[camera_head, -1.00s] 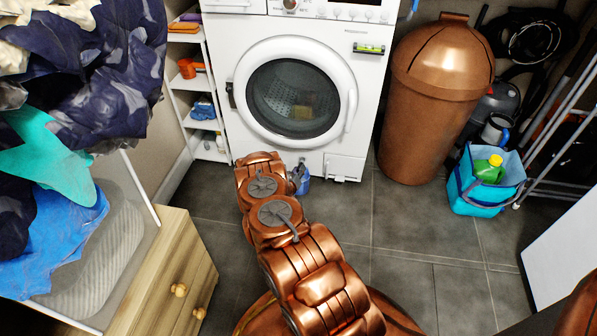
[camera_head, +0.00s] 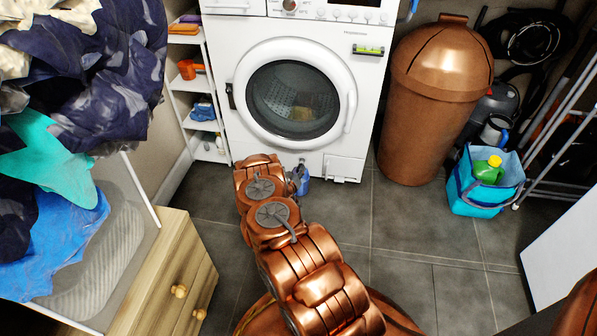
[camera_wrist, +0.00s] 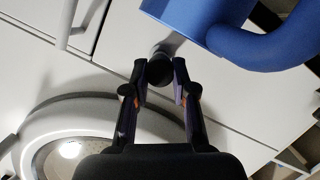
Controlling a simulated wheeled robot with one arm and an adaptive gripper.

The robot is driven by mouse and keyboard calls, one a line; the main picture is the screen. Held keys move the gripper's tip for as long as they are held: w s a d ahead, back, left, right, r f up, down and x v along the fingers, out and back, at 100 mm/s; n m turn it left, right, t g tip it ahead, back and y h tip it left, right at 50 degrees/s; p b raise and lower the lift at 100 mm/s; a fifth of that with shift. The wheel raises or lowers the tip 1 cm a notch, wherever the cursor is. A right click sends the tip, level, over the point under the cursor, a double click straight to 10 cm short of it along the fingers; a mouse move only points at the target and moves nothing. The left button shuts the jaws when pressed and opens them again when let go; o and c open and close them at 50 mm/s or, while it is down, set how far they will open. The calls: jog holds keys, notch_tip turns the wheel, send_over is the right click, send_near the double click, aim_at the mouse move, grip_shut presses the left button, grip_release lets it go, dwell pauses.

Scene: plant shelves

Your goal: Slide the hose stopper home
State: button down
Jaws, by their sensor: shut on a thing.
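The hose stopper (camera_wrist: 160,72) shows in the wrist view as a small dark round end with a greyish body behind it. My gripper (camera_wrist: 161,86) is shut on it, one finger on each side. A greyish part reaches from it toward a blue vessel with a thick curved handle (camera_wrist: 214,22), which hides what lies behind. In the head view my arm reaches down to the low front of the white washing machine (camera_head: 330,150). The stopper cannot be made out there. How far the stopper sits on a hose cannot be told.
A blue item (camera_head: 302,186), apparently the same vessel, is at the washer's base beside my arm's end. A copper bin (camera_head: 432,110) and a blue bag (camera_head: 471,196) stand right. A wooden drawer unit (camera_head: 170,275) is left. Tiled floor (camera_head: 410,235) is clear between.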

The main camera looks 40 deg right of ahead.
jog(key=shift+w+d, duration=0.15)
dwell(0.5)
jog(key=c, duration=0.9)
grip_release()
jog(key=shift+o, duration=0.2)
jog(key=v, duration=1.2)
jog(key=shift+f, duration=0.1)
